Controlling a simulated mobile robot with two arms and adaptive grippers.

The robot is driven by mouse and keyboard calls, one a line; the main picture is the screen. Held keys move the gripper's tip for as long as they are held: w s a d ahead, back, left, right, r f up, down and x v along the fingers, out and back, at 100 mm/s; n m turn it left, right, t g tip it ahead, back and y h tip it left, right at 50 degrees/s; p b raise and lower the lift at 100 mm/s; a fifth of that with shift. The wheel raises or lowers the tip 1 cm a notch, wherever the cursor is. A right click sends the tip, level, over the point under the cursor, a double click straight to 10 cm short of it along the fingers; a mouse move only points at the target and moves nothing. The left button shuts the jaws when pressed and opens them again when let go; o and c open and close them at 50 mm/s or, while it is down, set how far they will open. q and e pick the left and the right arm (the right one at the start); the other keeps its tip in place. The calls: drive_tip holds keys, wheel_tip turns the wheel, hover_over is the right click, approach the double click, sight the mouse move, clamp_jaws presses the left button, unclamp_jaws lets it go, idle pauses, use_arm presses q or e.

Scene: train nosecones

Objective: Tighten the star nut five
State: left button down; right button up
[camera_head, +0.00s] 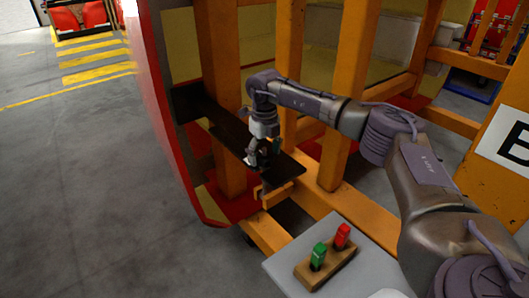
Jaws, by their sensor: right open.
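My right gripper (257,160) is at the black bracket plate (228,137) fixed across the orange frame. It points down, close over the plate's near end. Its jaws are open, and I cannot tell whether they touch anything. No star nut can be made out; the gripper and wrist cover that part of the plate. My left gripper is not in view.
Orange posts and beams (291,60) stand around my right arm. A red-edged nosecone shell (160,110) is to the left. A wooden block (326,266) with a green tool (318,256) and a red tool (341,236) lies on a grey surface (375,276). Floor at left is clear.

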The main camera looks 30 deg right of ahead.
drive_tip(key=c, duration=1.2)
drive_tip(key=shift+o, duration=0.2)
